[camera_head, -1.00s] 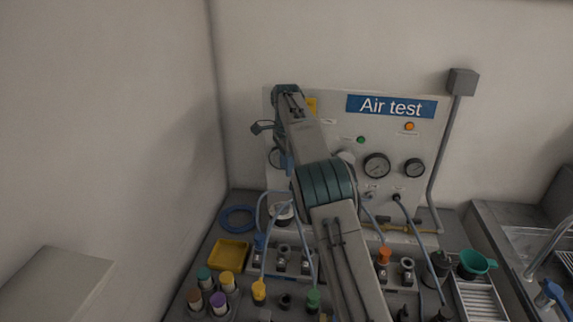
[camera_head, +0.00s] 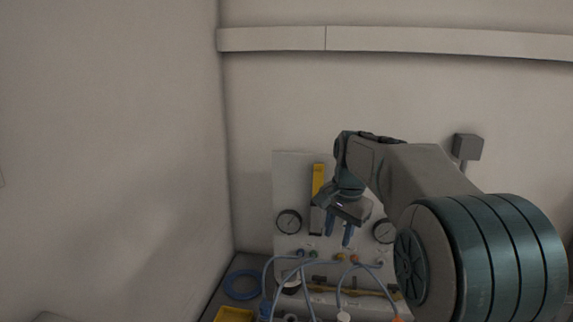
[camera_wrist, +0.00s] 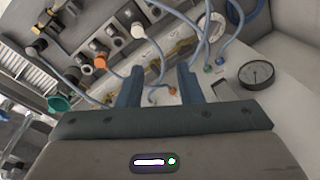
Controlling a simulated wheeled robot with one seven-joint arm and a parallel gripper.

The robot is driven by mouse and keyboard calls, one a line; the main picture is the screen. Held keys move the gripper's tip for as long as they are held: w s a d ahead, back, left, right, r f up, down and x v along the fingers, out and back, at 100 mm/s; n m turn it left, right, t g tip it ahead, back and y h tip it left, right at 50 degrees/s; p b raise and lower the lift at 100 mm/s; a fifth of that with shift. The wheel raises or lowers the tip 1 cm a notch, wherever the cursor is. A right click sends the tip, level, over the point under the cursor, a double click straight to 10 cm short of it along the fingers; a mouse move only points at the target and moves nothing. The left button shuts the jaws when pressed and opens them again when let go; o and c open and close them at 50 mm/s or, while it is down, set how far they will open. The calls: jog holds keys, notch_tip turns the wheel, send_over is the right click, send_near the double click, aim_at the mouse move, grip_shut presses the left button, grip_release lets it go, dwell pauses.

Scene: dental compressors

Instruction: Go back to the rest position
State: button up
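My gripper (camera_head: 338,232) hangs in front of the white air test panel (camera_head: 293,172), with its blue fingers pointing down. In the wrist view my gripper (camera_wrist: 161,88) shows two blue fingers set apart with nothing held between them. The gripper is open. My arm reaches in from the right in the head view and covers the panel's sign and much of its right part.
Gauges (camera_head: 289,222) and a yellow strip (camera_head: 318,185) sit on the panel. Below are blue hoses (camera_head: 268,275), a blue coil (camera_head: 242,284) and a yellow tray (camera_head: 233,314). The wrist view shows an orange fitting (camera_wrist: 100,63) and a green funnel (camera_wrist: 60,103).

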jog(key=s+d+f+n+t, duration=0.1)
jog(key=s+f+n, duration=0.3)
jog(key=s, duration=0.9)
jog(key=s+d+f+n, duration=0.2)
jog(key=s+f+n, duration=0.2)
jog(key=s, duration=1)
jog(key=shift+t+h, duration=0.4)
jog(key=shift+o, duration=0.4)
jog(key=shift+d, duration=0.1)
